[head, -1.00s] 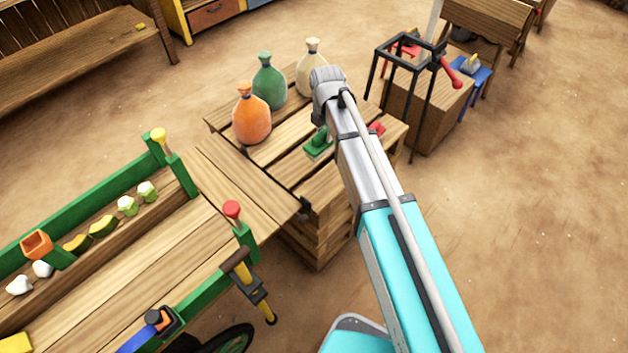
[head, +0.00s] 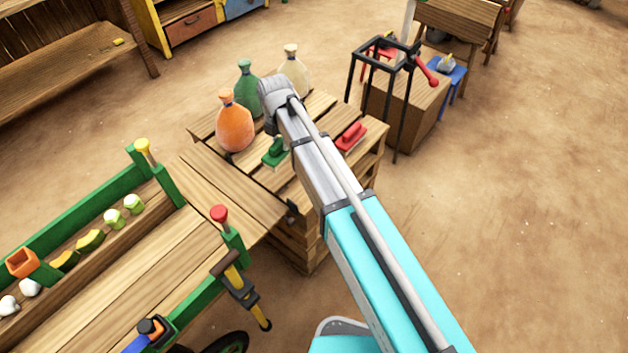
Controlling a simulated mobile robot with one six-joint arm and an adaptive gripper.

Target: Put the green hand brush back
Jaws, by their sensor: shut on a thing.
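The green hand brush (head: 274,152) shows just left of my arm, over the slatted wooden crate stack (head: 318,104). My gripper is shut on it; the wrist and forearm hide the fingers and part of the brush. I cannot tell whether the brush touches the slats or hangs a little above them. A red hand brush (head: 351,137) lies on the right part of the stack's top.
Orange (head: 235,125), green (head: 247,90) and cream (head: 292,70) tied sacks stand at the stack's back left. A green-framed cart (head: 110,245) is at lower left. A black frame (head: 385,65) with a red handle stands beyond, right. Bare slats surround the brush.

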